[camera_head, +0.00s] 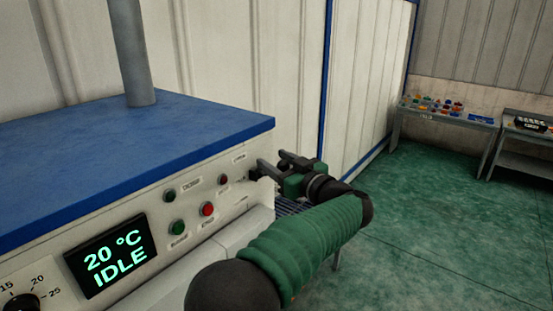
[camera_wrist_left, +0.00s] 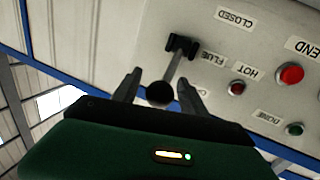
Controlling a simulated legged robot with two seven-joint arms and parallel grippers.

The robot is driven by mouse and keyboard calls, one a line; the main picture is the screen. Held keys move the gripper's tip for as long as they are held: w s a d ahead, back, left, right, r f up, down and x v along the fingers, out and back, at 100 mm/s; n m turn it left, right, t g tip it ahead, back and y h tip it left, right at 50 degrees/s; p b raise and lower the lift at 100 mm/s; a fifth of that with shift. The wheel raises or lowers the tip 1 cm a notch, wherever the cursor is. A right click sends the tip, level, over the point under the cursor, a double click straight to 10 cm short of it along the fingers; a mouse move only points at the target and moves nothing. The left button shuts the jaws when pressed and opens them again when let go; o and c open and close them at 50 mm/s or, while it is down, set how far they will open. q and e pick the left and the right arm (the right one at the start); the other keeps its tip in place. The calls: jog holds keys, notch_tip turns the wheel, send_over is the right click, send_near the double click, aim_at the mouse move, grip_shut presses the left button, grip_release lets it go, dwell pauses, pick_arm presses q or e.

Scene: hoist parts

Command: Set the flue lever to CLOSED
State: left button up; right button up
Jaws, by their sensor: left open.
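The flue lever shows in the left wrist view as a grey rod with a black ball knob (camera_wrist_left: 159,94), rising from a black bracket (camera_wrist_left: 182,45) on the panel. The picture is upside down there. The CLOSED label (camera_wrist_left: 235,17) and FLUE label (camera_wrist_left: 213,58) sit beside the bracket; another label is mostly hidden behind a finger. My left gripper (camera_wrist_left: 160,80) is open, one finger on each side of the rod and knob, with no clear contact. In the head view my left gripper (camera_head: 272,166) is at the panel's right end; the lever is hardly distinguishable there. My right gripper is not in view.
The control panel has red and green buttons (camera_head: 207,209) and a display (camera_head: 112,256) reading 20 °C IDLE. The blue top (camera_head: 130,150) carries a grey pipe (camera_head: 132,55). A table with coloured parts (camera_head: 440,117) stands far right. Green floor between is clear.

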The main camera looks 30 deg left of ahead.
pick_arm(q)
jog(key=shift+w+f, duration=0.1)
jog(key=shift+c, duration=0.2)
jog(key=shift+w+a+f, duration=0.1)
jog(key=shift+w+a, duration=0.05)
jog(key=c, duration=0.5)
grip_shut()
dwell(0.4)
